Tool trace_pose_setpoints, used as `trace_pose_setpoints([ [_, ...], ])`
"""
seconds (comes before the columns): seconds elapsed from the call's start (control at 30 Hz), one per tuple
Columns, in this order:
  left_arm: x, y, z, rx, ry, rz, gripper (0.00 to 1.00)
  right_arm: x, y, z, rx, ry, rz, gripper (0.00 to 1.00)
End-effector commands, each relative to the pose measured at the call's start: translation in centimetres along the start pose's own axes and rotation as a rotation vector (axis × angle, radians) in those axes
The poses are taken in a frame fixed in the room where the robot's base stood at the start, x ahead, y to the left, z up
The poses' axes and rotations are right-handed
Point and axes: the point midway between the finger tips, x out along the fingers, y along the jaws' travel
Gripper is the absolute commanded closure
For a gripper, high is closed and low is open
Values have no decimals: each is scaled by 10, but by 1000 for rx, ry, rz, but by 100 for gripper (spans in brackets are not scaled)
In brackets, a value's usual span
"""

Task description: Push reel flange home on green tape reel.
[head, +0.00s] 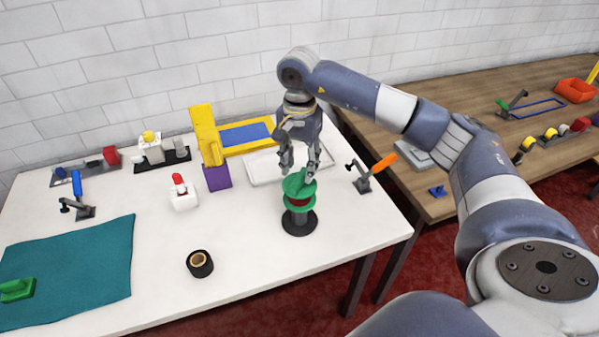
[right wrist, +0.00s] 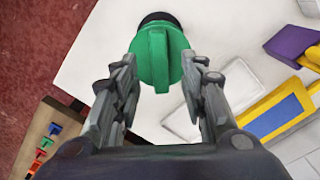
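The green tape reel (head: 300,204) stands upright on a round black base (head: 299,224) on the white table, with a dark red band at its middle. The green reel flange (head: 297,186), with a raised grip, is at the top of the reel. It also shows in the right wrist view (right wrist: 158,58), just beyond the fingertips. I cannot tell whether a gap is left under the flange. My right gripper (head: 298,173) points down over the flange, its fingers apart, also in the right wrist view (right wrist: 160,72). My left gripper is not in view.
A toggle clamp with an orange handle (head: 382,164) stands right of the reel. A white tray (head: 262,172) lies behind it, and a purple block with a yellow piece (head: 216,177) stands left. A black tape roll (head: 200,263) lies in front-left. The table's right edge is near.

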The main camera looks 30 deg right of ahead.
Motion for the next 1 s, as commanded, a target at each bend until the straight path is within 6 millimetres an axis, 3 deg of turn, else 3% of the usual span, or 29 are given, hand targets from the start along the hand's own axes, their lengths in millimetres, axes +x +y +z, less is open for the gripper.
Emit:
trace_pose_setpoints([
  [0.2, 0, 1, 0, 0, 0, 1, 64, -49, -1, 0, -1, 1, -4, 60],
  [0.4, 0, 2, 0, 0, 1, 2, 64, -78, -1, 0, 0, 0, -2, 60],
  [0.6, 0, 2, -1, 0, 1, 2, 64, -87, 0, 0, 0, 0, 0, 60],
  [1.0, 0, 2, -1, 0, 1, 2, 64, -87, 0, 0, 0, 0, 0, 60],
])
